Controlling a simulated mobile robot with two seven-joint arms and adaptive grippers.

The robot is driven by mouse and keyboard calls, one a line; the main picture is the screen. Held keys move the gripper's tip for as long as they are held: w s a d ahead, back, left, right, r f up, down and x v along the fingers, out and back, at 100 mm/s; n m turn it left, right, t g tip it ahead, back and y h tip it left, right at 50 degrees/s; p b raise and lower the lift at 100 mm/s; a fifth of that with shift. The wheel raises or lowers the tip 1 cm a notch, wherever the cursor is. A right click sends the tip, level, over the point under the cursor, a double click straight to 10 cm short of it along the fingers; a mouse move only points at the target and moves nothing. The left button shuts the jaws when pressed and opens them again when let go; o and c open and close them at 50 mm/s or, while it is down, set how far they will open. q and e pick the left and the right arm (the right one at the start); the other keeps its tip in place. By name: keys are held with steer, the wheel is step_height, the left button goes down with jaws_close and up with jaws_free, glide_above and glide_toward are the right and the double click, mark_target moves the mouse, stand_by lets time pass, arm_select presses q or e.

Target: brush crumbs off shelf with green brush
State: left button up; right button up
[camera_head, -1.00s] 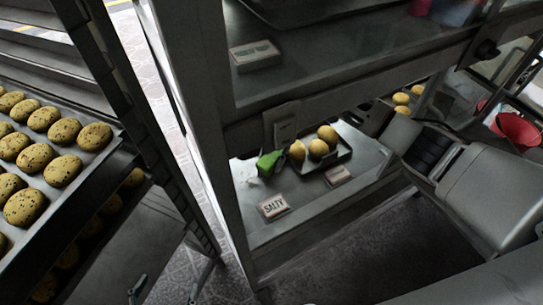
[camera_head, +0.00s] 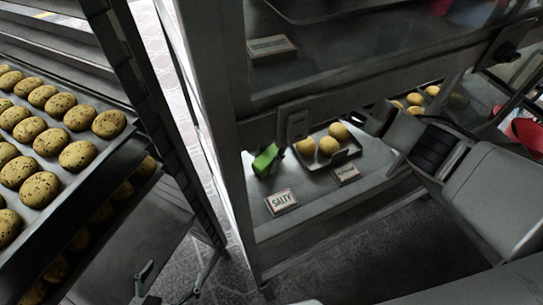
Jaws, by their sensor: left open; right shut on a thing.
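The green brush (camera_head: 265,160) is at the left end of the lower shelf (camera_head: 318,198), beside the left post, with its green side showing. My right arm comes in from the right. Its gripper (camera_head: 281,153) is shut on the brush, but the rail above hides most of the fingers. My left gripper (camera_head: 178,277) is open and empty, low at the bottom edge, left of the shelf. Crumbs are too small to make out. I cannot tell whether the bristles touch the shelf.
A small tray (camera_head: 351,156) of buns stands on the shelf right of the brush. A "SALTY" sign (camera_head: 282,201) and another sign (camera_head: 346,174) stand in front. A glass panel and rail (camera_head: 340,103) close in above. A rack of speckled cookies (camera_head: 62,193) stands left.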

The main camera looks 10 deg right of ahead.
steer(key=shift+s+a+f, duration=0.1)
steer(key=shift+s+a, duration=0.25)
steer(key=shift+a, duration=0.9)
steer(key=shift+s+a+f, duration=0.1)
steer(key=shift+s+a, duration=0.2)
steer(key=shift+a, duration=0.9)
steer(key=shift+s+a+f, duration=0.1)
steer(key=shift+s+a, duration=0.25)
steer(key=shift+a, duration=0.9)
steer(key=shift+r, duration=0.1)
